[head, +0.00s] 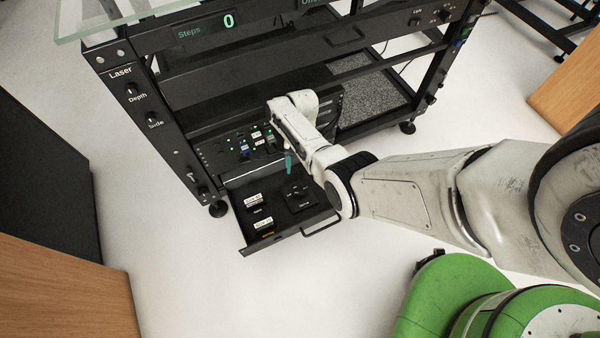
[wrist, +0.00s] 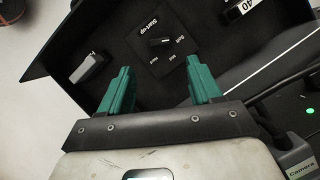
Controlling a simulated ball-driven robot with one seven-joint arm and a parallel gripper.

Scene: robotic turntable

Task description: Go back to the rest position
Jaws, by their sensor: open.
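My gripper (wrist: 158,92) shows in the wrist view with its two green fingers apart and nothing between them. In the head view a green fingertip of the gripper (head: 289,163) shows over the back part of an open black drawer (head: 285,229), low in the black rack. My white arm reaches in from the right and hides part of the drawer and rack. In the wrist view a rotary knob (wrist: 160,41) on a panel marked "Start-up" lies beyond the fingertips; I see no contact. The same knob shows in the head view (head: 298,193).
The black rack (head: 170,120) has a Laser panel and a "Steps 0" display. Small labelled modules (head: 263,224) lie in the drawer. A panel with lit sockets (head: 250,145) sits behind it. A dark cabinet (head: 40,180) stands left. The pale floor (head: 190,280) in front is clear.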

